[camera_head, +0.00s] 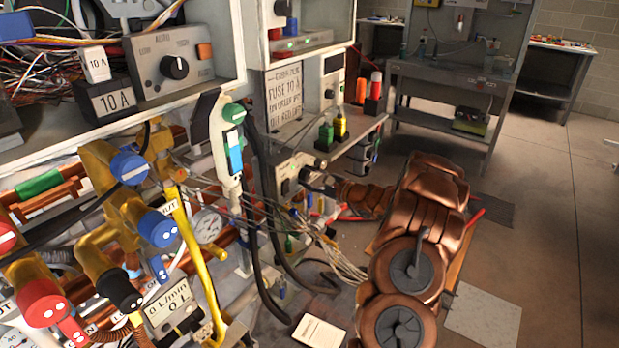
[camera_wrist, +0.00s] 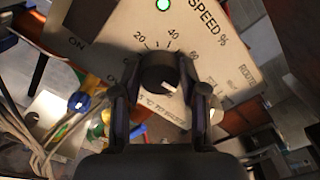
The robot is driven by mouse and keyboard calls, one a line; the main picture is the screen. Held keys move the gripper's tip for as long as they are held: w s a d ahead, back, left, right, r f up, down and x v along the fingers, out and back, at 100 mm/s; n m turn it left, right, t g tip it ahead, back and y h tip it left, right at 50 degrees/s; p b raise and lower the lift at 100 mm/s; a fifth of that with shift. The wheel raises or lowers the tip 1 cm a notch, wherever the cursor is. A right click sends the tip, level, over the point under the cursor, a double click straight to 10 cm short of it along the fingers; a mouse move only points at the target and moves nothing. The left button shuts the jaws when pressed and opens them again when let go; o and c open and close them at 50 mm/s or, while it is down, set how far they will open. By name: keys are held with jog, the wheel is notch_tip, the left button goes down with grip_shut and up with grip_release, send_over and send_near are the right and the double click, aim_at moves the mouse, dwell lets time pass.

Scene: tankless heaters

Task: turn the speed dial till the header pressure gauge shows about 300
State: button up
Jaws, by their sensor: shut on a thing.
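The speed dial (camera_wrist: 158,72) is a black round knob with a white mark, on a beige panel (camera_wrist: 120,30) lettered SPEED %. Its mark points to the lower right in the wrist view. The figures 20, 40 and 60 show around it; part of the scale is hidden by my fingers. My gripper (camera_wrist: 160,90) is shut on the dial, one finger on each side. In the head view my copper-coloured arm reaches to a small grey box (camera_head: 291,170) under the shelf. A round white gauge (camera_head: 208,227) stands among the pipes; its reading is too small to tell.
Blue (camera_head: 128,166) and red (camera_head: 40,302) valve handles and yellow pipes fill the left. A flow plate (camera_head: 172,306) reads 0 L/min. A hanging controller (camera_head: 228,150) and black hoses stand between the pipes and my arm. The floor (camera_head: 540,230) at right is open.

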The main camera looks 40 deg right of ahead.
jog(key=shift+m, duration=0.5)
jog(key=o, duration=1.1)
jog(key=shift+o, duration=0.2)
jog(key=shift+s, duration=0.1)
jog(key=v, duration=1.2)
